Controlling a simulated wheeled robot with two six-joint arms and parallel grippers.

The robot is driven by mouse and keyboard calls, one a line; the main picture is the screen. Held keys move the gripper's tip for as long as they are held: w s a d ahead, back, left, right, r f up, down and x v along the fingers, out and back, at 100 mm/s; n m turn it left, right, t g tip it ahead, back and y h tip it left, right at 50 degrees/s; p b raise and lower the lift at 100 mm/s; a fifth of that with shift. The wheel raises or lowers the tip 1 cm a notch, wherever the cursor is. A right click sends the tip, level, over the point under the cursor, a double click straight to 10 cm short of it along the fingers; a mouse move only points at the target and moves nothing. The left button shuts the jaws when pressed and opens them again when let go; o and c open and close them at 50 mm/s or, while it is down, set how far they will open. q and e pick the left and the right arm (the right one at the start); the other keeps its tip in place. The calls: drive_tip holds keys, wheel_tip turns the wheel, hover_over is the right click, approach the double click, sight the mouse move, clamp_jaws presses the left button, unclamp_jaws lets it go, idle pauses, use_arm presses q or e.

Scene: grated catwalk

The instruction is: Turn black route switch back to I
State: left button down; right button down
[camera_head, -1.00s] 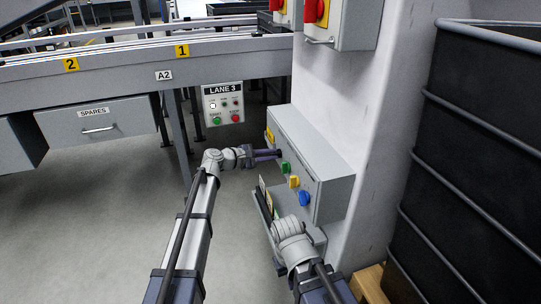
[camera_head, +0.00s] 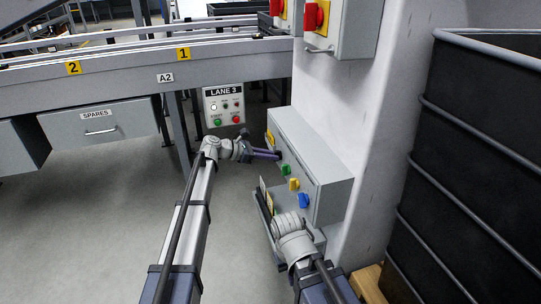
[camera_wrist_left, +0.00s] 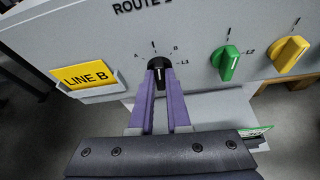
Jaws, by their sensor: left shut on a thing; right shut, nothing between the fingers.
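The black route switch (camera_wrist_left: 158,66) is on the front of a grey box (camera_head: 327,199) fixed to the white pillar. My left gripper (camera_wrist_left: 160,84) is shut on it, one purple finger on each side; it also shows in the head view (camera_head: 279,155). Marks A, B and L1 and a tick stand around the switch. The fingers partly cover the knob, and I cannot tell exactly which mark it points to. My right gripper (camera_head: 265,206) is low in front of the box, below the knobs, away from the black switch. Its fingers are hard to make out.
A green knob (camera_wrist_left: 229,62) and a yellow knob (camera_wrist_left: 289,54) sit right of the switch; a blue knob (camera_head: 304,200) is beyond. A yellow LINE B card (camera_wrist_left: 86,76) is at the left. A dark ribbed bin (camera_head: 470,150) stands right. Floor at the left is clear.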

use_arm(q)
drive_tip(key=shift+n+g, duration=0.3)
drive_tip(key=shift+n, duration=0.1)
idle(0.3)
drive_tip(key=c, duration=0.9)
unclamp_jaws()
drive_tip(key=shift+a, duration=0.1)
drive_tip(key=p+v, duration=0.3)
drive_tip(key=v, duration=0.4)
drive_tip(key=shift+a+r, duration=0.1)
drive_tip(key=shift+a, duration=0.25)
